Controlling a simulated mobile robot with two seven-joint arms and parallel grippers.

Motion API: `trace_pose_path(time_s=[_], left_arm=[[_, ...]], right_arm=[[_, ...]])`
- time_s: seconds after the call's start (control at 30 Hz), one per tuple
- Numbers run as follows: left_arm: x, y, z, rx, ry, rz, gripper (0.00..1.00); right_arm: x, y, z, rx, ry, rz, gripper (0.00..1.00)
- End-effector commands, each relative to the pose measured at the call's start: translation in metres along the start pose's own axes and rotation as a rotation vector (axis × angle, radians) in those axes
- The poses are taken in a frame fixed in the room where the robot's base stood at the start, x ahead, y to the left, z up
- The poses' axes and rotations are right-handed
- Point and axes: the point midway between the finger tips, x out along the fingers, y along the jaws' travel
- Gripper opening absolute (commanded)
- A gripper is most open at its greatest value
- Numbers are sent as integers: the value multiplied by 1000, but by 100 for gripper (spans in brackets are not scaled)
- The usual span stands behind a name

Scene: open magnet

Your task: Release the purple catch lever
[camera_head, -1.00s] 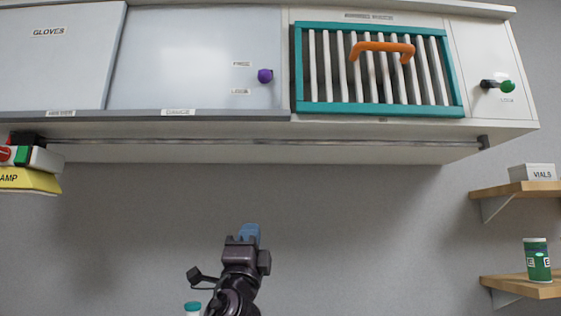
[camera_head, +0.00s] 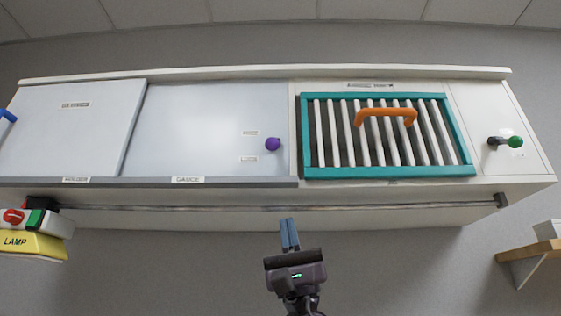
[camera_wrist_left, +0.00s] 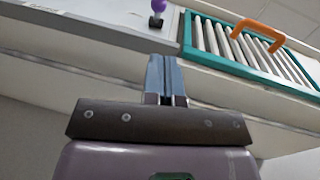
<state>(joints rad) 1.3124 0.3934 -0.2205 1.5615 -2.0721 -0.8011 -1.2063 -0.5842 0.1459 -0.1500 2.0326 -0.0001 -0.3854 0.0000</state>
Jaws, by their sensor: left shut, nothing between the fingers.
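The purple catch lever (camera_head: 272,144) shows as a round purple knob on the grey cabinet panel, between two small labels and the teal grille. In the left wrist view the purple knob (camera_wrist_left: 158,6) is at the top edge, partly cut off, on a dark stem. My left gripper (camera_head: 289,234) is shut and empty, pointing up, below the cabinet and apart from the knob. Its blue fingers (camera_wrist_left: 166,80) are together in the left wrist view, below the knob. My right gripper is not in view.
A teal-framed grille (camera_head: 390,173) with an orange handle (camera_head: 386,113) is right of the knob. A green-tipped lever (camera_head: 515,141) is farther right. A rail (camera_head: 250,208) runs under the cabinet. A yellow lamp box (camera_head: 33,246) is at left, a wooden shelf (camera_head: 525,252) at right.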

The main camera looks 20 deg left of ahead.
Motion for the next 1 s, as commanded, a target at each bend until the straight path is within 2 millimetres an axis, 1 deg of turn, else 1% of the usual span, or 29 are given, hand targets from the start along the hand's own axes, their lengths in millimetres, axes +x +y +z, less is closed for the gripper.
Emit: trace_pose_path(time_s=[0.2, 0.47, 0.57, 0.67, 0.77, 1.0], left_arm=[[0, 1, 0, 50, 2, 5, 0], [0, 1, 0, 47, 3, 5, 0], [4, 1, 0, 47, 2, 5, 0], [14, 1, 1, 46, 0, 6, 0], [29, 1, 2, 45, -1, 7, 0], [72, 1, 2, 46, -1, 6, 0]], right_arm=[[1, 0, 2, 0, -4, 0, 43], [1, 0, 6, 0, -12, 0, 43], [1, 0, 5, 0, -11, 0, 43], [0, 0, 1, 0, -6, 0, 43], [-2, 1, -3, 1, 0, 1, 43], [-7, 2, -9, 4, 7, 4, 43]])
